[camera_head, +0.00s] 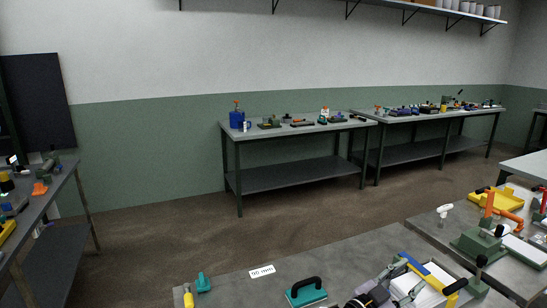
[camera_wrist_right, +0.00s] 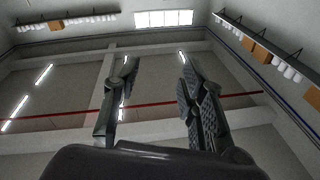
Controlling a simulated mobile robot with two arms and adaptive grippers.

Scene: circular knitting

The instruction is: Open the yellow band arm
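The yellow band arm (camera_head: 427,274) appears to be the long yellow bar at the bottom right of the head view. It slants across a device with blue and white parts on the near grey bench, and its lower part is partly covered. My right gripper (camera_wrist_right: 157,65) shows in the right wrist view with its two fingers wide apart and nothing between them. It faces the ceiling there. Dark and grey parts at the bottom edge of the head view, beside the device, seem to belong to it. The left gripper is not in view.
The near bench (camera_head: 325,262) also carries a teal block with a black handle (camera_head: 306,291), a teal piece (camera_head: 202,283) and a white label (camera_head: 262,271). A green fixture with an orange lever (camera_head: 487,212) and a yellow tray (camera_head: 500,200) stand right. Benches line the far wall.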

